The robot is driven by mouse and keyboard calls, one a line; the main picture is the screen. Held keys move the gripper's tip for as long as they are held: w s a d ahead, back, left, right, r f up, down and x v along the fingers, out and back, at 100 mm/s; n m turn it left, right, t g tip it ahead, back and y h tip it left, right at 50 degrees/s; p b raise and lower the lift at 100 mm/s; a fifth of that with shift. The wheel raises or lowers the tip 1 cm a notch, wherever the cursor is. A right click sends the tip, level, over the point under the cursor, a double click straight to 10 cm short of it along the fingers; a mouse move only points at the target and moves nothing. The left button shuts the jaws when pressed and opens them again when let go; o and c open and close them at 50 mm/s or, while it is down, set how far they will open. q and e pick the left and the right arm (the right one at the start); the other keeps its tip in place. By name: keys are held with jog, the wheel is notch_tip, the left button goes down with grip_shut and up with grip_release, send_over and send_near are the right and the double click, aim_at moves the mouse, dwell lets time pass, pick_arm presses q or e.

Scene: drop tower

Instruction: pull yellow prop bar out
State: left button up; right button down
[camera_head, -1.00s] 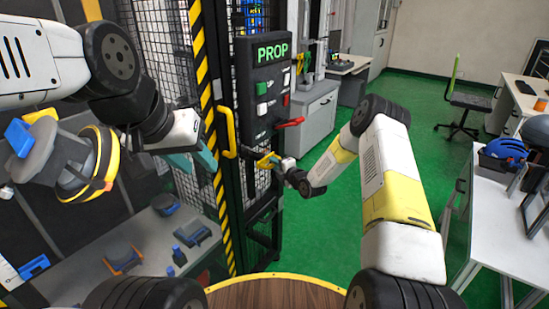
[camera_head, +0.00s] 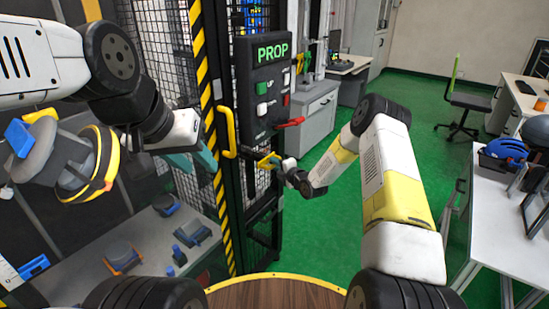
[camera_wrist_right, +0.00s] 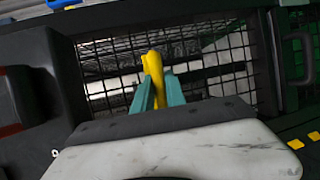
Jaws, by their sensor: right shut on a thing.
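The yellow prop bar (camera_wrist_right: 153,63) shows in the right wrist view as a short, rounded yellow piece in front of the dark mesh. My right gripper (camera_wrist_right: 157,92) has its teal fingers shut on it. In the head view the right gripper (camera_head: 272,161) is at the mesh side of the tower, below the black PROP box (camera_head: 270,82), with a bit of yellow at its fingers. How far the bar reaches inward is hidden. My left gripper (camera_head: 207,158) is beside the yellow door handle (camera_head: 228,133) at the striped post; its finger gap is unclear.
A grey cabinet (camera_head: 307,115) stands behind. Green floor (camera_head: 300,220) is open to the right of the tower.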

jog(key=s+d, duration=0.3)
jog(key=d, duration=0.2)
jog(key=shift+s, duration=0.35)
jog(key=shift+f, duration=0.1)
jog(key=c, duration=1.4)
grip_release()
jog(key=shift+d, duration=0.1)
jog(key=shift+o, duration=0.2)
jog(key=v, duration=0.8)
